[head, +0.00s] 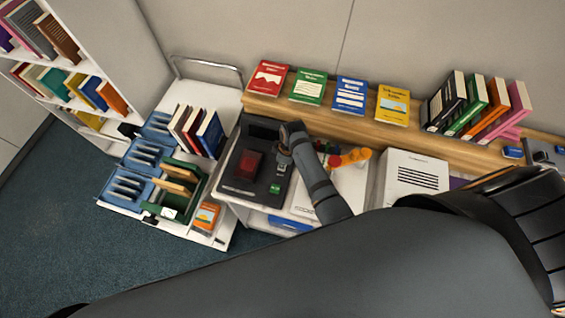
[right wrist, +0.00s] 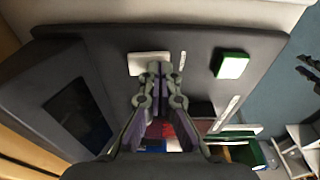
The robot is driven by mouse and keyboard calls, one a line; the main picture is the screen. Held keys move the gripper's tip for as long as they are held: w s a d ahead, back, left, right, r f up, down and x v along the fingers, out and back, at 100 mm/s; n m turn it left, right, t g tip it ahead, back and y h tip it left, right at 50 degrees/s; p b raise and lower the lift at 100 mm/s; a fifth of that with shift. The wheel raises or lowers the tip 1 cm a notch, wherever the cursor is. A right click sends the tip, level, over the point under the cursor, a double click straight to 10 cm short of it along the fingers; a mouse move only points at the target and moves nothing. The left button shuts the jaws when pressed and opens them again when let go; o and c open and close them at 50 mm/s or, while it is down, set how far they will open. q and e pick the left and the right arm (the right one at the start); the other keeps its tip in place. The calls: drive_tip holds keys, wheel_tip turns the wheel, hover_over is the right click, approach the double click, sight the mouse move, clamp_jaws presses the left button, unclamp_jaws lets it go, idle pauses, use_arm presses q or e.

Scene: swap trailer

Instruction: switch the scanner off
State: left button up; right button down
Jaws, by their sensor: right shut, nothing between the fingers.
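The scanner (head: 236,180) is a dark box on a white stand, with a dark red glass window (head: 248,165) on top. A green button (head: 275,189) sits near its front edge; it also shows in the right wrist view (right wrist: 231,66). A white switch or key (right wrist: 140,64) lies on the dark panel, partly behind my fingertips. My right gripper (head: 284,150) is over the scanner's right part. In the right wrist view my right gripper (right wrist: 160,72) is shut and empty, its tips at the white key; I cannot tell whether they touch it. My left gripper is not in view.
A trolley (head: 222,238) with blue and green bins and books stands left of the scanner. A wooden shelf (head: 320,119) with books runs behind. Red and orange objects (head: 350,157) and a white box (head: 411,175) stand to the right. Carpet is clear at lower left.

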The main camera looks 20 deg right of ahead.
wheel_tip(320, 180, up, 2)
drive_tip(key=shift+r+p, duration=0.15)
drive_tip(key=shift+p, duration=0.7)
drive_tip(key=shift+r, duration=2.25)
